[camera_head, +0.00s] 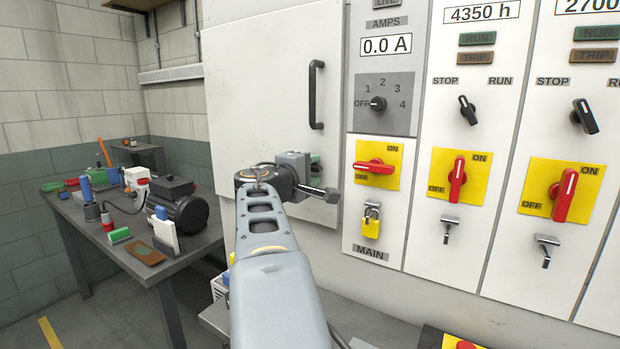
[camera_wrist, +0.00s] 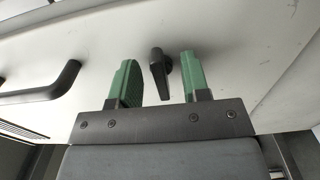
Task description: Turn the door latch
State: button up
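The door latch (camera_wrist: 160,73) is a small black lever on the pale cabinet door (camera_head: 270,80). In the wrist view it sits between the two green fingers of my gripper (camera_wrist: 158,80), with a gap on each side. My gripper is open and empty. In the head view the gripper (camera_head: 316,165) is at the door's lower right edge, mostly behind my own wrist, and the latch is hidden there. Whether the fingertips reach past the latch's lever is hard to tell.
A black door handle (camera_head: 317,95) is above my gripper. To the right is the main panel with a red switch (camera_head: 375,167) and a yellow padlock (camera_head: 371,222). A workbench (camera_head: 165,268) with a motor (camera_head: 180,205) and other items stands at left.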

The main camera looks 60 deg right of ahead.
jog(key=shift+o, duration=0.5)
jog(key=shift+a, duration=0.25)
jog(key=shift+a+b, duration=0.45)
jog(key=shift+a, duration=0.3)
jog(key=shift+a+b, duration=1.2)
jog(key=shift+a, duration=1.8)
